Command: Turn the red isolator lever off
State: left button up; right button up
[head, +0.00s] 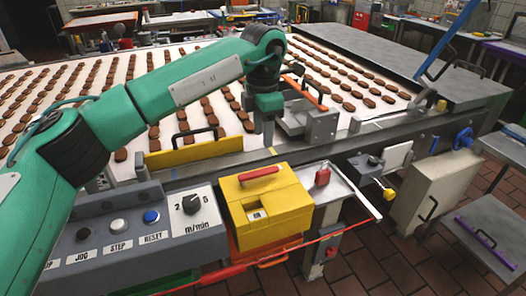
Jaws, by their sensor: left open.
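The red isolator lever (260,174) appears to be the bar lying across the top of a yellow box (290,198), which stands at the front edge of the conveyor. My left gripper (264,132) points down from my green arm, near the conveyor's front rail, behind and above the lever. It is open and apart from the lever, with nothing seen between its fingers. The fingertips are small and partly merge with the rail behind them. My right gripper is not in view.
A grey control panel (140,225) with buttons and a speed dial is left of the yellow box. A small red part (322,177) is to its right. A yellow guard with a black handle (195,148) stands along the rail. Rows of brown biscuits lie on the white belt.

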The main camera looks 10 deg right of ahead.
pick_arm(q)
notch_tip(320, 180, up, 4)
jog(key=shift+f, duration=0.15)
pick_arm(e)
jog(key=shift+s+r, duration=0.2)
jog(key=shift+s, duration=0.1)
